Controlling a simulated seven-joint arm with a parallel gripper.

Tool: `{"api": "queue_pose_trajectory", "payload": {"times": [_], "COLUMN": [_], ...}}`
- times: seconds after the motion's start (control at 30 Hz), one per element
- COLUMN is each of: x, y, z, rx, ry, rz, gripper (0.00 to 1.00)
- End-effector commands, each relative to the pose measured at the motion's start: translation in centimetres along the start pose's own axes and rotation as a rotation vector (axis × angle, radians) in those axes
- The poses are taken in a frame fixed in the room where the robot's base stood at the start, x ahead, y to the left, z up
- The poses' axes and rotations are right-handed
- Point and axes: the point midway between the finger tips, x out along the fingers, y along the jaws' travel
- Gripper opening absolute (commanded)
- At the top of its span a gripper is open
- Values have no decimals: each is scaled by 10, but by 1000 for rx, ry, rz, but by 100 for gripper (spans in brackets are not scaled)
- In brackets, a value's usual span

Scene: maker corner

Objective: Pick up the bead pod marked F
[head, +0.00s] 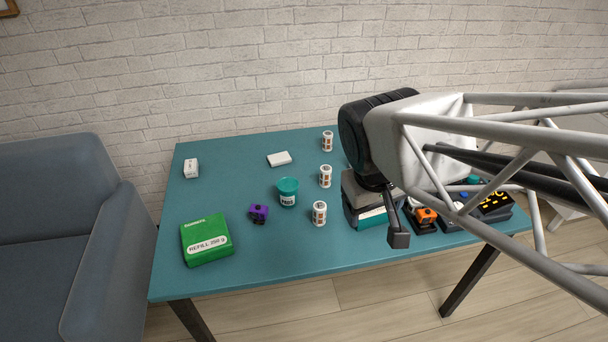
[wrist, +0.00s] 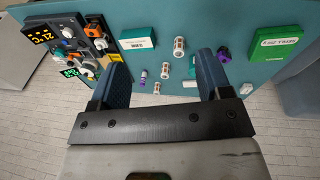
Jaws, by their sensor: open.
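Three small white cylinders with brown windows, which look like bead pods, stand in a loose row on the teal table. In the head view they are the near pod (head: 319,213), the middle pod (head: 325,176) and the far pod (head: 327,141). The wrist view shows them as well: one (wrist: 179,46), another (wrist: 165,71) and a third (wrist: 157,88). Their letters are too small to read, so I cannot tell which is F. My gripper (wrist: 162,64) is open and empty above the table, its blue fingers wide apart. In the head view my arm hides part of the table's right side.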

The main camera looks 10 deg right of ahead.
Motion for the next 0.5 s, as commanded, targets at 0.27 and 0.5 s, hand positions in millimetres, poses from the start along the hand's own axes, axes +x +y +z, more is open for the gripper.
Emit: {"api": "queue_pose_trajectory", "payload": {"times": [0.27,0.5], "x": [46,84], "y": [15,24], "z": [-26,-56], "rx": [-295,-581], "ry": [-152,-272], "rz": [194,363], "gripper": [72,72]}}
